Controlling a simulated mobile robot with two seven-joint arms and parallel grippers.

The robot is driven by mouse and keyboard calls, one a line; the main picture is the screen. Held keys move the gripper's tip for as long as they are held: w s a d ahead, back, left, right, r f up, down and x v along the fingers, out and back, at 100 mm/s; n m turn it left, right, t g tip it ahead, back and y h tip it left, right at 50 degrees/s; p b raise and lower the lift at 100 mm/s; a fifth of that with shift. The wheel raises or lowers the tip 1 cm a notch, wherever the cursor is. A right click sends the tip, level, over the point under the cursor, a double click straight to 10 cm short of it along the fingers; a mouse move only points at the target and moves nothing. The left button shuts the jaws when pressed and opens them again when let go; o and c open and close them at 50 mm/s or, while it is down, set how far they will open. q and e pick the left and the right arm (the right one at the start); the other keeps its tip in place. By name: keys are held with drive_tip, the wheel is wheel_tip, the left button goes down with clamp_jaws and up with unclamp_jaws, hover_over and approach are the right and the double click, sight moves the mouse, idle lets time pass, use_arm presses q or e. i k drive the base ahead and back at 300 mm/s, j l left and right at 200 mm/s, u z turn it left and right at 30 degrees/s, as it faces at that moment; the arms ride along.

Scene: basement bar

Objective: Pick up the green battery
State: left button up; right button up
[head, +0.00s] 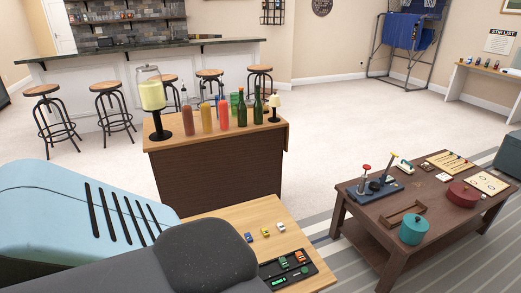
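A black tray (308,276) lies on the light wooden table (215,212) at the bottom centre of the head view. It holds a bright green piece (278,282) at its near left, which may be the green battery; it is too small to be sure. Two further small pieces with green and orange parts, one at the tray's middle (283,263) and one to its right (300,257), lie in the tray. My arm covers the left part of this table. Neither of my grippers shows.
Small blue (248,237), yellow (265,232) and white (281,226) items lie behind the tray. A brown cabinet (215,168) with bottles and a drink dispenser (151,95) stands beyond. A dark coffee table (374,213) with games and a teal pot (413,230) stands at right.

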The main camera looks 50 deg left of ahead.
sight(284, 265)
drive_tip(key=i+j+u, duration=0.1)
drive_tip(key=i+u, duration=0.2)
drive_tip(key=u, duration=0.15)
drive_tip(key=i+u, duration=0.3)
drive_tip(key=u, duration=0.2)
drive_tip(key=i+l+u, duration=0.1)
drive_tip(key=i+u, duration=0.2)
drive_tip(key=u, duration=0.15)
